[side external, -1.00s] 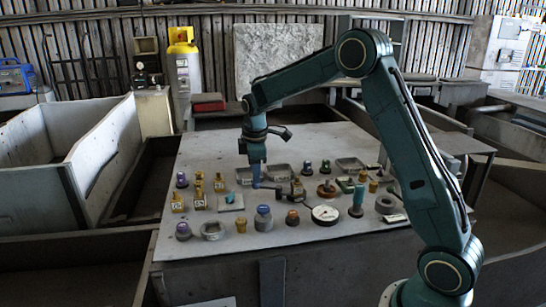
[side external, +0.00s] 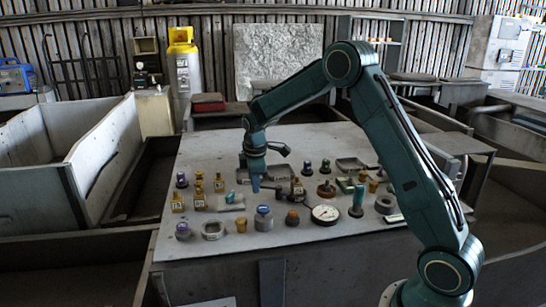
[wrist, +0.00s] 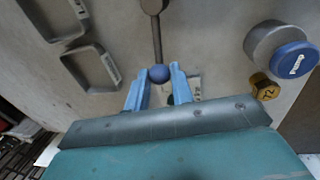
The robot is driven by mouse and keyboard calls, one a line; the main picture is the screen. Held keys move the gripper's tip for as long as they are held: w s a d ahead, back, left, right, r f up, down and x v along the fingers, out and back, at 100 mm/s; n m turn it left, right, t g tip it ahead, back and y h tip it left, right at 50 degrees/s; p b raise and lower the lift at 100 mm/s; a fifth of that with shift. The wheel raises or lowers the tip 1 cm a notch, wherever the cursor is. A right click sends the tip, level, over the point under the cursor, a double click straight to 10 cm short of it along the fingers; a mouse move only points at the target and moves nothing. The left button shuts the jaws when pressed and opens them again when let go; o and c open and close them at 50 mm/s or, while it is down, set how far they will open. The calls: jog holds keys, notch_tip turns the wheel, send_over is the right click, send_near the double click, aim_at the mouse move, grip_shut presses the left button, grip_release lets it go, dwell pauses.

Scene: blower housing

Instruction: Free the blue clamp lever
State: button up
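The blue clamp lever shows in the wrist view as a round blue knob (wrist: 159,73) on a thin grey rod that runs up to a grey pivot at the top edge. My gripper (wrist: 160,75) has its two light-blue fingers on either side of the knob, with the tips about level with it.
A grey cylinder with a blue cap (wrist: 292,59) and a small yellow part (wrist: 264,87) stand right of the lever in the wrist view. A grey frame (wrist: 91,67) lies at left. In the side view a dial gauge (side external: 326,213) and several parts crowd the table (side external: 190,243).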

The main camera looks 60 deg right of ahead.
jog(key=shift+w, duration=0.1)
grip_shut()
jog(key=shift+w+d+m+g, duration=0.15)
jog(key=shift+w+d+m, duration=0.25)
jog(key=shift+m, duration=0.5)
jog(key=shift+w+d+m+g, duration=0.15)
jog(key=shift+d+m, duration=0.4)
jog(key=shift+m, duration=0.35)
jog(key=d+m, duration=0.2)
jog(key=m, duration=0.2)
jog(key=shift+w+d+m+g+h, duration=0.3)
jog(key=shift+d+g, duration=0.1)
jog(key=d+m, duration=0.2)
jog(key=m, duration=0.1)
jog(key=shift+s+d+m+g, duration=0.1)
jog(key=shift+s+m+g, duration=0.1)
jog(key=shift+m+g, duration=0.15)
jog(key=shift+s+d+m+g, duration=0.25)
jog(key=shift+d+m, duration=0.3)
jog(key=shift+m, duration=0.45)
jog(key=shift+s+d+m+g, duration=0.1)
jog(key=shift+s+d+m, duration=0.35)
jog(key=shift+m, duration=0.5)
jog(key=shift+d, duration=0.1)
jog(key=o, duration=0.9)
grip_release()
jog(key=shift+o, duration=0.2)
jog(key=shift+w, duration=0.1)
